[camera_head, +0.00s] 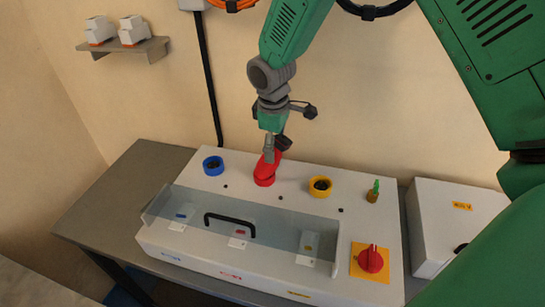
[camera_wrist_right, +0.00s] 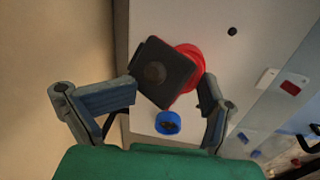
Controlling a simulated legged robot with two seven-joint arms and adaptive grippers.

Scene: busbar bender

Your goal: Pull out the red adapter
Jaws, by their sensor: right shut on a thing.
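The red adapter (camera_head: 268,165) stands at the back middle of the white bender box (camera_head: 290,185), at a red round socket (camera_head: 264,180). I cannot tell whether it is fully seated there. My right gripper (camera_head: 272,150) comes down from above and is shut on the adapter. In the right wrist view, the gripper's fingers (camera_wrist_right: 170,88) lie on either side of a dark square block (camera_wrist_right: 160,72), with the red round part (camera_wrist_right: 190,62) partly hidden behind it. My left gripper is not in view.
A blue socket (camera_head: 213,165) and a yellow one (camera_head: 320,186) flank the red one. A small green piece (camera_head: 374,189) stands further right. A clear cover with a black handle (camera_head: 230,222) and a red knob (camera_head: 370,260) lie in front. A white cabinet (camera_head: 450,220) stands right.

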